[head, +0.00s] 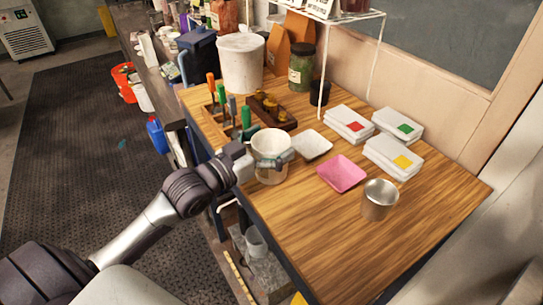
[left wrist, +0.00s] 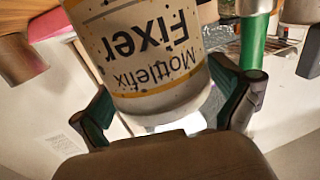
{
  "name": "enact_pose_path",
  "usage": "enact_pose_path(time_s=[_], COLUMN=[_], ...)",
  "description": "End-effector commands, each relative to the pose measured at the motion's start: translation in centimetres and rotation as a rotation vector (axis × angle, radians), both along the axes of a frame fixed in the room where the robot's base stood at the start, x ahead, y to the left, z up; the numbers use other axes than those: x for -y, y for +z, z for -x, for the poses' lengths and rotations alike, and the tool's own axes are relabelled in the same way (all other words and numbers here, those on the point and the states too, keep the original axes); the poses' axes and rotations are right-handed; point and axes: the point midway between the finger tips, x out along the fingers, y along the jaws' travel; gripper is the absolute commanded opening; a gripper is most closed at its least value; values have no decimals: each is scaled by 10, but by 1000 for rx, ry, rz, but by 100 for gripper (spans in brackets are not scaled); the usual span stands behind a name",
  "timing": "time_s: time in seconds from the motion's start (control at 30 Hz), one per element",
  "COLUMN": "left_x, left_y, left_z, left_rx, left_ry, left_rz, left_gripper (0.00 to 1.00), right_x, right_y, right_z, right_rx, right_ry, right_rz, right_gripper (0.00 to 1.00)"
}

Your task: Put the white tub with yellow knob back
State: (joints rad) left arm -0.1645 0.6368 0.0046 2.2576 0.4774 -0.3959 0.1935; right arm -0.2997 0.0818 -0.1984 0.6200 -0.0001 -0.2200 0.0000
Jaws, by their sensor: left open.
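A white tub (head: 270,146) with an open-looking top is at the left edge of the wooden table in the head view. In the left wrist view the tub (left wrist: 150,55) appears upside down, with yellow bands and the words "Mottlefix Fixer". No yellow knob can be made out on it. My left gripper (head: 264,161) is at the tub, with its green-padded fingers open on either side of it in the left wrist view (left wrist: 168,110). Whether the fingers touch it cannot be told. My right gripper is not in view.
Several colored-handled tools (head: 231,108) stand in a rack behind the tub. A white dish (head: 312,145), pink tray (head: 342,173) and metal cup (head: 379,200) stand to its right. A large white bucket (head: 241,62) is farther back. The table's front right (head: 340,245) is clear.

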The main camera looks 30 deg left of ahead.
Motion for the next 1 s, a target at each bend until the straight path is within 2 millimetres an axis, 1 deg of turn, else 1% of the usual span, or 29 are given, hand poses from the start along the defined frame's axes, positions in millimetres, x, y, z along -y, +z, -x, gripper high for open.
enact_pose_path(time_s=[0.07,0.1,0.47,0.5,0.53,0.57,0.83,0.93,1.0], left_x=[0,0,0,0,0,0,0,0,0], left_y=[0,0,0,-1,0,0,2,9,17], left_z=[0,0,0,0,0,1,0,0,0], left_rx=[0,0,-1,-1,1,1,1,4,6], left_ry=[0,0,0,0,0,0,0,-1,-1], left_rz=[0,0,0,0,0,0,0,0,-1], left_gripper=[100,98,38,32,29,22,22,22,22], right_x=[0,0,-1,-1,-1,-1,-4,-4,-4], right_y=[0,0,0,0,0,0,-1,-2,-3], right_z=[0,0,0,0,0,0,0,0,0], right_rx=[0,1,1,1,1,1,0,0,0], right_ry=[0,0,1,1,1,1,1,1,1], right_rz=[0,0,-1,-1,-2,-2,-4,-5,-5], right_gripper=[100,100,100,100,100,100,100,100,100])
